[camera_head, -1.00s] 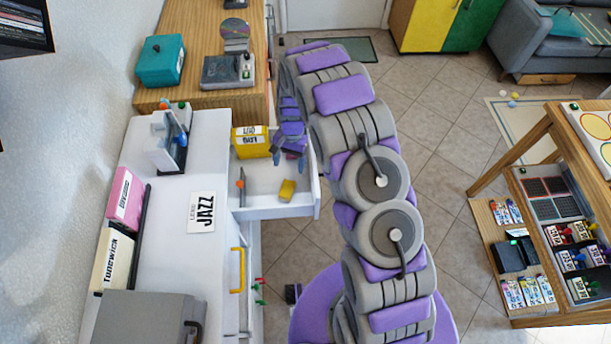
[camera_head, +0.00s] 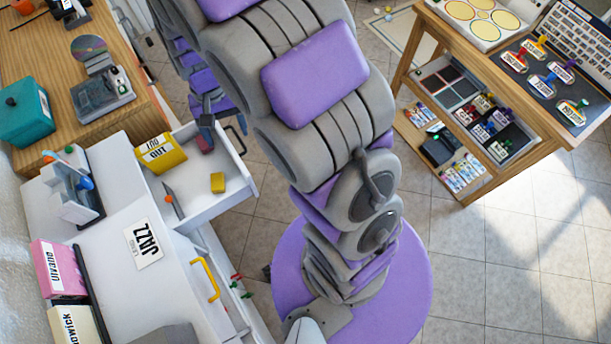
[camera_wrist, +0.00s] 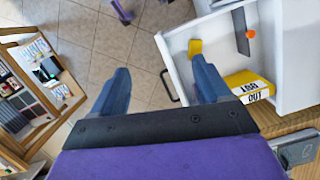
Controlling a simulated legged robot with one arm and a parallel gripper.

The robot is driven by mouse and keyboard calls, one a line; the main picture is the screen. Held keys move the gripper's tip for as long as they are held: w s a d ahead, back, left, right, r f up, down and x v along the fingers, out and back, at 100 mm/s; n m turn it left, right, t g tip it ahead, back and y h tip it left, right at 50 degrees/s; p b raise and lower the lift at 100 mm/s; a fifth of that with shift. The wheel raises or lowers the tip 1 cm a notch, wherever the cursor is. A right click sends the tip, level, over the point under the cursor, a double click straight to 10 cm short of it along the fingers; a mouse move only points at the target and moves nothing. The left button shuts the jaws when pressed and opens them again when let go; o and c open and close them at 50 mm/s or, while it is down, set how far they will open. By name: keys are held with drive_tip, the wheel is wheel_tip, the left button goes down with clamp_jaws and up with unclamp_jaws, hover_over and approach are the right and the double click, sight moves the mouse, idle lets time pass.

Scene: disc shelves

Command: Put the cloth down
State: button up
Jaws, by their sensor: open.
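My gripper (camera_wrist: 158,85) is open, with its two dark blue fingers spread and nothing between them. In the head view my gripper (camera_head: 207,122) is by the far right edge of the open white drawer (camera_head: 240,165). A small yellow piece (camera_head: 217,183) lies on the drawer floor, apart from the fingers; it also shows in the wrist view (camera_wrist: 195,47), just beyond the right finger. I cannot tell whether it is the cloth. No other thing is plainly a cloth.
The drawer also holds a yellow box (camera_head: 162,154) labelled OUT and a dark tool with an orange end (camera_head: 174,200). A white cabinet top (camera_head: 110,240) stands at left, a wooden shelf desk (camera_head: 440,60) at right.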

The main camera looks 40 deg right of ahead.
drive_tip(key=s+d+r+n, duration=0.1)
drive_tip(key=s+r, duration=0.4)
drive_tip(key=s, duration=0.7)
drive_tip(key=s+d+r+n, duration=0.2)
drive_tip(key=s+d+r, duration=0.2)
drive_tip(key=s, duration=0.9)
drive_tip(key=shift+d+r+h, duration=0.15)
drive_tip(key=shift+r+h, duration=0.25)
drive_tip(key=shift+r, duration=0.4)
drive_tip(key=shift+w, duration=0.15)
